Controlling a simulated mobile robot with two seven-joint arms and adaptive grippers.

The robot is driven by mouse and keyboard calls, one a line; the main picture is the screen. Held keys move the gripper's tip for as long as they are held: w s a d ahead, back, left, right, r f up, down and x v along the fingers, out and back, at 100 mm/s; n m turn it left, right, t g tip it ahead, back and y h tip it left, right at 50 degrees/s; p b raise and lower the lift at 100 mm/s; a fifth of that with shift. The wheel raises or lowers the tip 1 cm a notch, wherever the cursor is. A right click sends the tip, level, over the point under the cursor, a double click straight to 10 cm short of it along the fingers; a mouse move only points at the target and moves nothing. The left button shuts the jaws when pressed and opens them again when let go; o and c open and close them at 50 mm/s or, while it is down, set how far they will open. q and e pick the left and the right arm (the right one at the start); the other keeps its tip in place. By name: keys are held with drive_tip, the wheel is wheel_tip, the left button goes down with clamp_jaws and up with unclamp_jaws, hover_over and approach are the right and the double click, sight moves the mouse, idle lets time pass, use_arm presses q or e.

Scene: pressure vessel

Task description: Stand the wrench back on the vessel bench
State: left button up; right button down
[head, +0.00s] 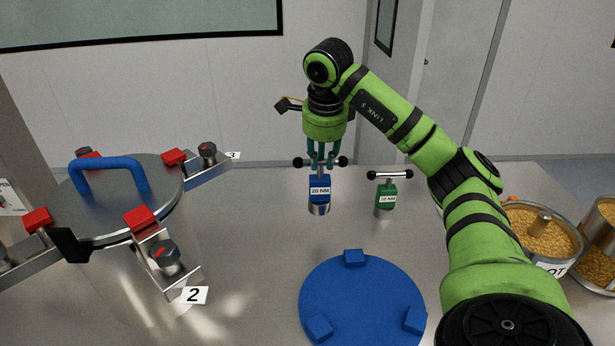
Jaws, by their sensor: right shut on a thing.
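A wrench (320,187) with a blue block labelled "20 NM", a silver T-bar with black ball ends and a metal socket hangs upright at the middle of the head view. My right gripper (321,157) points down and is shut on its T-bar. I cannot tell whether the socket touches the bench (258,215). A second wrench (386,196), green and labelled "10 NM", stands upright on the bench to the right. My left gripper is not in view.
A steel vessel (160,185) with a blue lid handle and red-marked clamps stands at left. A round blue plate (365,300) with raised blocks lies front centre. Grain containers (540,235) stand at right. Bench between vessel and blue wrench is clear.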

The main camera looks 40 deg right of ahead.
drive_tip(key=w+d+f+p, duration=0.1)
drive_tip(key=w+f+p, duration=0.1)
drive_tip(key=w+f, duration=0.4)
drive_tip(key=shift+d+x, duration=0.2)
drive_tip(key=shift+x, duration=0.7)
drive_tip(key=c, duration=1.1)
unclamp_jaws()
drive_tip(key=shift+s+f, duration=0.1)
drive_tip(key=shift+f, duration=0.05)
drive_tip(key=shift+o, duration=0.2)
drive_tip(key=v, duration=1.2)
drive_tip(key=shift+r, duration=0.2)
